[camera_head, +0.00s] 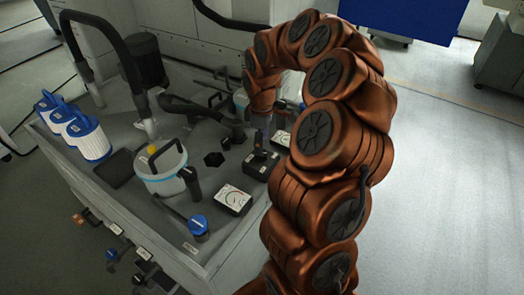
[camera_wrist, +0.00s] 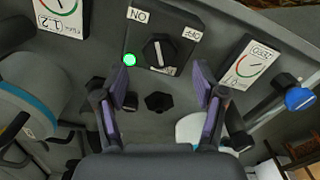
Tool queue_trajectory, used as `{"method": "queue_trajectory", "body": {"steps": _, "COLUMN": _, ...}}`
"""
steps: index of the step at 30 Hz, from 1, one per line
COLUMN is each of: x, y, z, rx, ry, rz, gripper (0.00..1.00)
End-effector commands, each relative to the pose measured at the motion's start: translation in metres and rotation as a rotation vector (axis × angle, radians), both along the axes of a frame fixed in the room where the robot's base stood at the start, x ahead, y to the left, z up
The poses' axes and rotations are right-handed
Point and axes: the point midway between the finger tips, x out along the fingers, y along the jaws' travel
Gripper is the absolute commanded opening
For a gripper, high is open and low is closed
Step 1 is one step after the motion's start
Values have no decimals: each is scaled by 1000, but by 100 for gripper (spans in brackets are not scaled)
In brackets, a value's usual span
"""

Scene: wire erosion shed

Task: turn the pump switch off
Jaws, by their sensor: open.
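The pump switch (camera_wrist: 159,53) is a black rotary knob on a dark box. In the wrist view, an ON label (camera_wrist: 138,15) and an OFF label (camera_wrist: 191,34) are on the box, and the knob's bar runs roughly up and down. I cannot tell for sure which label it points to. A green lamp (camera_wrist: 129,59) glows beside the box. My gripper (camera_wrist: 160,80) is open and empty, its purple fingertips apart on either side below the knob. In the head view, my gripper (camera_head: 262,132) points down above the dark switch box (camera_head: 260,166), partly hidden by the arm.
Gauges stand on both sides, one (camera_wrist: 57,12) at left and one (camera_wrist: 246,64) at right. A blue-capped valve (camera_wrist: 297,97) is at far right. A lidded canister (camera_head: 161,170), hoses and blue-topped filters (camera_head: 90,140) crowd the bench. Dark hex knobs (camera_wrist: 158,101) sit below the switch.

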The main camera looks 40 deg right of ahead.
Motion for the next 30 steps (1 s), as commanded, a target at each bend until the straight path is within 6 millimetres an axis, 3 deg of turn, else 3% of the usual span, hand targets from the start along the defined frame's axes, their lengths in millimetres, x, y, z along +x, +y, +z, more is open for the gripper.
{"method": "queue_trajectory", "body": {"steps": 9, "x": -1, "y": 0, "z": -41, "rx": -1, "ry": 1, "rz": -1, "gripper": 70}}
{"method": "queue_trajectory", "body": {"steps": 18, "x": 0, "y": 0, "z": -45, "rx": -1, "ry": -2, "rz": -1, "gripper": 70}}
{"method": "queue_trajectory", "body": {"steps": 30, "x": 0, "y": 0, "z": -45, "rx": -1, "ry": -2, "rz": -1, "gripper": 30}}
